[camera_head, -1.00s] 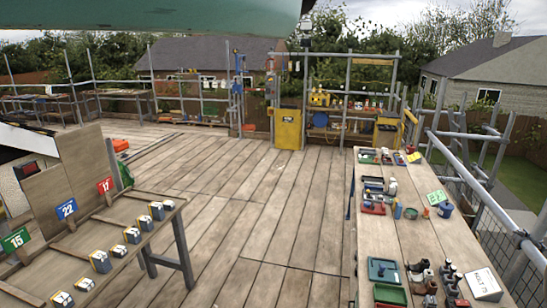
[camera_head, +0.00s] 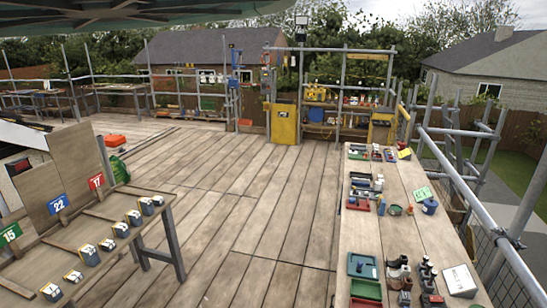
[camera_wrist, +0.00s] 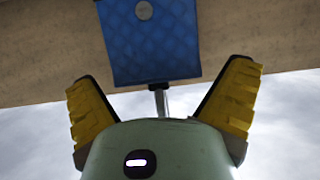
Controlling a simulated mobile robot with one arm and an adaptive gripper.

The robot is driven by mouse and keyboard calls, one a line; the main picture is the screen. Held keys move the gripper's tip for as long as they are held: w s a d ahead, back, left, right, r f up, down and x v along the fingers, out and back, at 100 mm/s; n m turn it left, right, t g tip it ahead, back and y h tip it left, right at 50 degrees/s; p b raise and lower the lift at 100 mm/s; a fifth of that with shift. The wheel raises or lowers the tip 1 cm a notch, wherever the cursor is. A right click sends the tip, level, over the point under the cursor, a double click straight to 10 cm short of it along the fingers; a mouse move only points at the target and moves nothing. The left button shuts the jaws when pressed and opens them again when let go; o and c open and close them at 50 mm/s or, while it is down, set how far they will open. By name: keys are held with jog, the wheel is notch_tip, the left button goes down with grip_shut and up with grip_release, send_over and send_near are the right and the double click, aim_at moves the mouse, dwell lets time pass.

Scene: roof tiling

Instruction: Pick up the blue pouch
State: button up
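A metal rod (camera_wrist: 161,103) runs from the green palm up to the pouch's lower edge. I cannot tell whether the rod holds the pouch. I cannot make out the pouch in the head view.
A long table (camera_head: 400,240) at right carries small tools, trays and a blue cup (camera_head: 430,206). A sloped wooden stand (camera_head: 100,235) with numbered signs and several small boxes is at left. Yellow cabinets (camera_head: 284,124) and scaffold rails line the back. The plank floor between is clear.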

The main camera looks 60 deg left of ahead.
jog(key=c, duration=1.4)
jog(key=shift+r, duration=0.1)
